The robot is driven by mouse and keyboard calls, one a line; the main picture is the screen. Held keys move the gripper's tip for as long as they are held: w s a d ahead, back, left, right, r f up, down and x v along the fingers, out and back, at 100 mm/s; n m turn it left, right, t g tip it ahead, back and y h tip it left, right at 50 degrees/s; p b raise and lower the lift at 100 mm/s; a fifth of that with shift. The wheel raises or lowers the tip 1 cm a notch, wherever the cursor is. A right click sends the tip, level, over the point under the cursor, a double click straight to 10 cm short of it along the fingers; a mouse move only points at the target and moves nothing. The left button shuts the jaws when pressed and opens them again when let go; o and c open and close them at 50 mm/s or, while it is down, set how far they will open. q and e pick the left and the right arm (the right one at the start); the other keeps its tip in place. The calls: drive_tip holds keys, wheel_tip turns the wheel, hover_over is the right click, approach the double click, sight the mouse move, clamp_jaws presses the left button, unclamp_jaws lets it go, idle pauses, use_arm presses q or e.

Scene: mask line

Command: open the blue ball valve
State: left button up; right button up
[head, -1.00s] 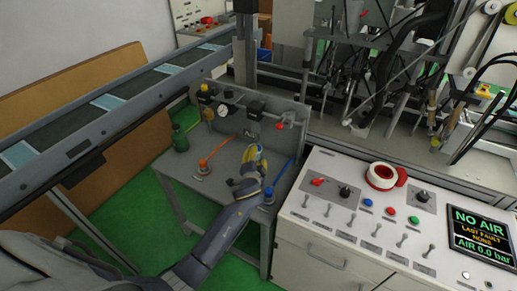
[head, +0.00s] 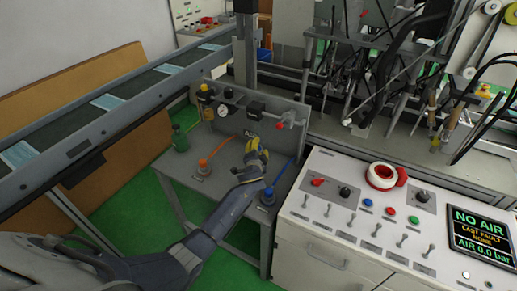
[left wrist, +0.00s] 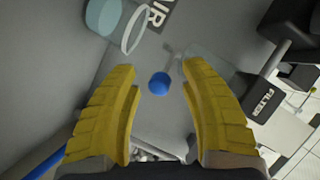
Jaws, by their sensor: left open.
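In the left wrist view, a round blue knob (left wrist: 159,83) shows between and beyond my fingertips, in front of a grey surface; it seems to be the end of the blue ball valve's handle. My left gripper (left wrist: 164,78) is open, with a yellow finger on each side of the knob in the picture. I see no contact. In the head view my left gripper (head: 256,149) is over the grey bench in front of its back panel. I cannot make out the knob there. My right gripper is not in view.
A gauge (head: 223,111) and a red-handled part (head: 279,125) are on the back panel. The control console (head: 330,240) shows NO AIR, 0.0 bar.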

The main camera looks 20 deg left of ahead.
use_arm(q)
drive_tip(key=shift+c, duration=0.2)
clamp_jaws()
drive_tip(key=shift+a, duration=0.15)
